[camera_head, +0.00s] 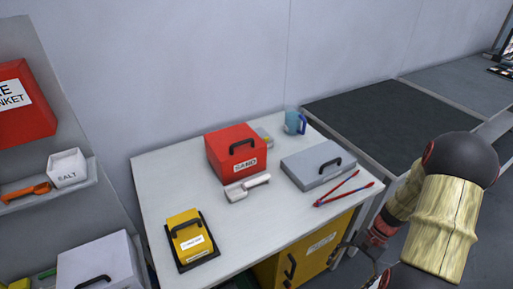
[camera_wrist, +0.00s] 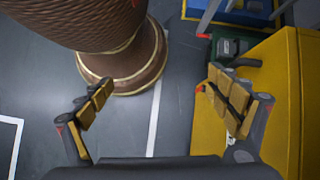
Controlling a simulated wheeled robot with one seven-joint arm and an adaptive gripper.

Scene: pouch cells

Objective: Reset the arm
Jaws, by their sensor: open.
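My gripper (camera_wrist: 155,92) is open in the wrist view, with its two padded fingers spread wide and nothing between them. Grey floor with a white line lies below the gap. In the head view my arm comes in at the right, and the gripper end hangs low beside the table's right front corner, partly cut off by the lower edge. The gripper is apart from the objects on the white table (camera_head: 160,160).

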